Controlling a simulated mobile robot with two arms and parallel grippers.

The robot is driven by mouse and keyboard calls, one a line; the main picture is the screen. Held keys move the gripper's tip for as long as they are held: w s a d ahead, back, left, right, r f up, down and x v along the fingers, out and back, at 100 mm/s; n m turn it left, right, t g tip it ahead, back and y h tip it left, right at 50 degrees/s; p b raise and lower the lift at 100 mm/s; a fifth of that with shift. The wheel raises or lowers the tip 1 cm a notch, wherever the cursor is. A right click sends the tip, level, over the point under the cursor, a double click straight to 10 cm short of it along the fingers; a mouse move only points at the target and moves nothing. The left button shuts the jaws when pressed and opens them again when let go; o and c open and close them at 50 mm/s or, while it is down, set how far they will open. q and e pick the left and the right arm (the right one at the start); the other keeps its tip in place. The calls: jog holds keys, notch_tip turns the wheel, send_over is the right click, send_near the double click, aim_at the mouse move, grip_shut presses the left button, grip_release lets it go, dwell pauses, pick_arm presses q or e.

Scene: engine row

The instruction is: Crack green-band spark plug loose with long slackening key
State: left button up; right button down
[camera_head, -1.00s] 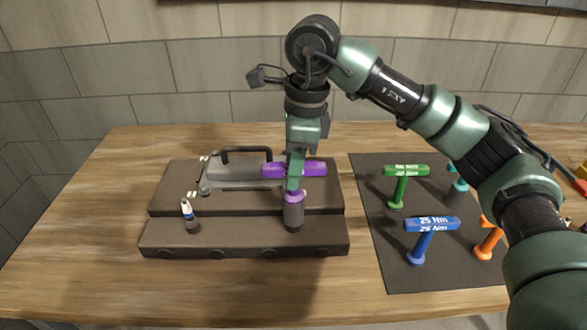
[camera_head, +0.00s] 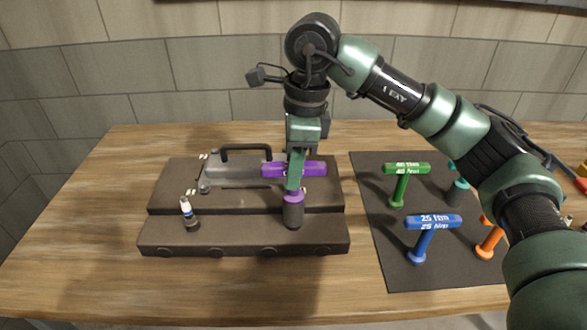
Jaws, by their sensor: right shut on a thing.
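My right gripper (camera_head: 295,175) comes down over the engine block and is shut on the purple T-handled key (camera_head: 272,170). The key stands upright, and its dark socket end (camera_head: 293,213) reaches the block's front step on the right. Whatever lies under the socket is hidden, so no green band shows. A white-tipped spark plug (camera_head: 187,211) stands at the left of the front step of the dark engine block (camera_head: 230,237). My left gripper is not in view.
A dark mat (camera_head: 385,235) at the right holds a green T-key (camera_head: 407,169), a blue T-key (camera_head: 434,222), an orange tool (camera_head: 489,242) and a teal-topped tool (camera_head: 457,190). A grey cover with a black handle (camera_head: 246,149) sits at the block's back. The table's left side is clear.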

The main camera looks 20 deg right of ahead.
jog(key=shift+s, duration=0.1)
dwell(0.3)
jog(key=shift+w, duration=0.25)
dwell(0.3)
jog(key=n, duration=0.3)
jog(key=shift+r, duration=0.1)
jog(key=n+g, duration=0.1)
jog(key=n, duration=1)
jog(key=shift+r+g+h, duration=0.15)
jog(key=shift+g+h, duration=0.15)
jog(key=n, duration=0.3)
